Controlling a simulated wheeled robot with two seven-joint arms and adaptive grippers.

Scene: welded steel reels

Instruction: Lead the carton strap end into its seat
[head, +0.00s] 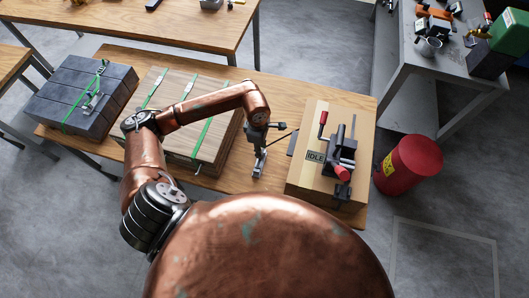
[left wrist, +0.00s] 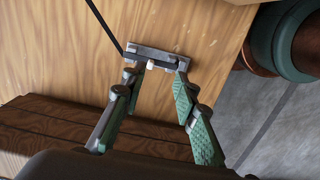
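My left gripper (head: 259,168) is over the table between the strapped wooden box and the pale box. A thin dark strap (head: 284,137) runs from the gripper toward the pale box at the right. In the left wrist view the strap (left wrist: 105,25) comes in from the top left to the fingertips. The seat cannot be told apart clearly. My right gripper is not in view.
The pale box (head: 305,178), marked IDLE, carries a dark device (head: 342,155) with red handles. The wooden box (head: 215,145) with green straps and a dark strapped stack (head: 60,88) stand left. A red drum (head: 410,165) stands on the floor at the right.

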